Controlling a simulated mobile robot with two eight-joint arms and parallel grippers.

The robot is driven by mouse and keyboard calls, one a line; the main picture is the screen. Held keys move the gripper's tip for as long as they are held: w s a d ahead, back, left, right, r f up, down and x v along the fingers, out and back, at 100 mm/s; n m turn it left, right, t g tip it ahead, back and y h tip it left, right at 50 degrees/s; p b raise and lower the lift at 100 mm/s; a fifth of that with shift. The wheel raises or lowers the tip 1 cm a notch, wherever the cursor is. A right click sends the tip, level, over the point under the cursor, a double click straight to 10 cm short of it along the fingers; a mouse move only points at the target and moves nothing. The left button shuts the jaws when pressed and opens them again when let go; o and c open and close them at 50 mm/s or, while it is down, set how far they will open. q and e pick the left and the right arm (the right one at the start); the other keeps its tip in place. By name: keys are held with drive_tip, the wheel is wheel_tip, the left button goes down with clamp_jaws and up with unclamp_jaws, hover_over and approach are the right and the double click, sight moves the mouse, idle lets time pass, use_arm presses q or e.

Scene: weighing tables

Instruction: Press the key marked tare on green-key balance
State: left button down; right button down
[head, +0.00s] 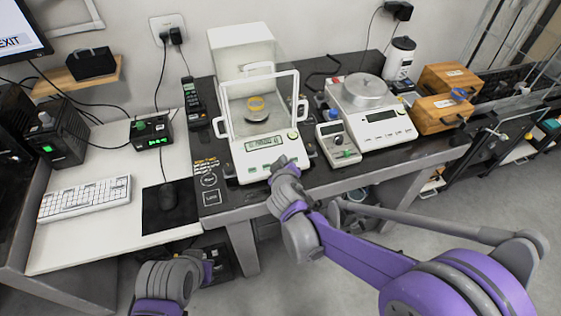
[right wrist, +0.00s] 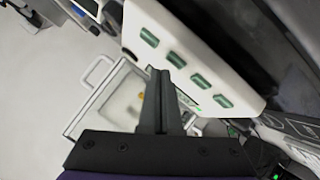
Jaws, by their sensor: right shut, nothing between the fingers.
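The green-key balance (head: 262,150) stands on the dark weighing table, with a clear draft shield around its pan and a lit display on its front. In the right wrist view its white front panel (right wrist: 190,30) carries a row of several green keys (right wrist: 176,60); their markings cannot be read. My right gripper (head: 281,161) is shut and empty at the balance's front edge, over the right part of its panel. In the right wrist view its fingertips (right wrist: 158,72) overlap the panel edge near the keys; contact cannot be told. My left arm shows at the bottom left, its fingers not clear.
A second balance (head: 370,110) and a small keyed device (head: 338,143) stand to the right, beside wooden boxes (head: 440,113). A mat marked Start and Less (head: 210,198) lies left of the balance. A keyboard (head: 84,198) and mouse (head: 168,196) lie on the white desk.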

drive_tip(key=shift+r, duration=0.1)
drive_tip(key=r+p, duration=0.1)
drive_tip(key=r, duration=0.1)
drive_tip(key=s+r+p, duration=0.1)
drive_tip(key=r+p, duration=0.1)
drive_tip(key=shift+s+d+r, duration=0.2)
drive_tip(key=shift+r, duration=0.1)
idle(0.7)
drive_tip(key=s+d+m+g+h+p, duration=0.15)
drive_tip(key=s+d+m+g, duration=0.4)
drive_tip(key=s+d, duration=1.25)
drive_tip(key=s+f+m+g, duration=0.1)
drive_tip(key=s+m, duration=0.2)
drive_tip(key=s, duration=0.6)
drive_tip(key=shift+s+a+y, duration=0.25)
drive_tip(key=shift+a+y, duration=0.15)
drive_tip(key=shift+y, duration=0.05)
drive_tip(key=shift+g, duration=0.25)
